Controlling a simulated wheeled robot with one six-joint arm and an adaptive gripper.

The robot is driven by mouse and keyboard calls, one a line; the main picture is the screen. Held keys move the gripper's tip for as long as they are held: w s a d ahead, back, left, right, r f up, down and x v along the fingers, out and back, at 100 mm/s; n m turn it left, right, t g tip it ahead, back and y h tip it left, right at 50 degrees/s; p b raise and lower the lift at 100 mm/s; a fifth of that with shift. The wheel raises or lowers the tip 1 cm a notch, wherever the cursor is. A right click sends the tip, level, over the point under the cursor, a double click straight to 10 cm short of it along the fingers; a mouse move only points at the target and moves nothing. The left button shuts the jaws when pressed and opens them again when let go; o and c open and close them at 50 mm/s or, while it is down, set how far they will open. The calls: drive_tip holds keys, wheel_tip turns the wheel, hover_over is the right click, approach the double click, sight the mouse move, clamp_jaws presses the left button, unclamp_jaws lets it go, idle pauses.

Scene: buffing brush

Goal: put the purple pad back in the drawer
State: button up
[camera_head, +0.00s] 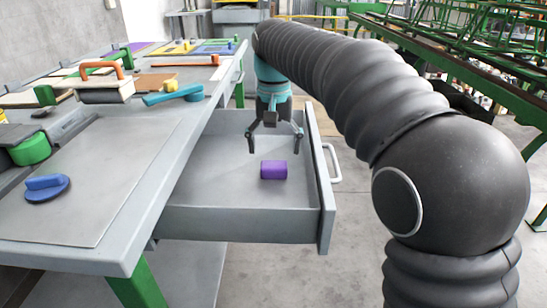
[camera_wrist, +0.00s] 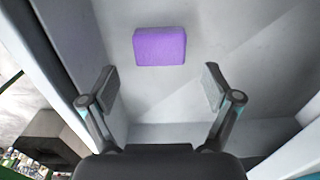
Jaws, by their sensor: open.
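The purple pad (camera_head: 273,170) is a small block lying on the floor of the open drawer (camera_head: 215,185). It also shows in the wrist view (camera_wrist: 160,46), beyond my fingertips and roughly centred between them. My gripper (camera_head: 274,147) is open and empty, pointing down over the drawer. Its two fingers are spread wide in the wrist view (camera_wrist: 160,88). The pad is apart from both fingers. The drawer is pulled out from under the grey workbench, and its white handle (camera_head: 332,163) is on its outer front.
The workbench (camera_head: 130,195) stands at the left. On it are a blue round-based tool (camera_head: 46,187), a green piece (camera_head: 30,149), an orange-handled brush (camera_head: 103,85) and a blue tool (camera_head: 173,94). The drawer front and side walls stand around the pad. Green racks stand at the right.

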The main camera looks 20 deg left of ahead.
sight(277, 163)
wheel_tip(277, 163, up, 8)
drive_tip(key=p, duration=0.1)
drive_tip(key=shift+f, duration=0.25)
drive_tip(key=s+d+f+m+t, duration=0.1)
drive_tip(key=s+d, duration=0.3)
drive_tip(key=d, duration=0.6)
drive_tip(key=s+d+m+t, duration=0.15)
drive_tip(key=s+d, duration=0.25)
drive_tip(key=d, duration=0.6)
drive_tip(key=s+d+f+t, duration=0.3)
drive_tip(key=s+d+f, duration=0.8)
drive_tip(key=s+f, duration=0.2)
drive_tip(key=shift+s+d+f, duration=0.15)
drive_tip(key=shift+s+f, duration=0.1)
drive_tip(key=shift+s, duration=0.5)
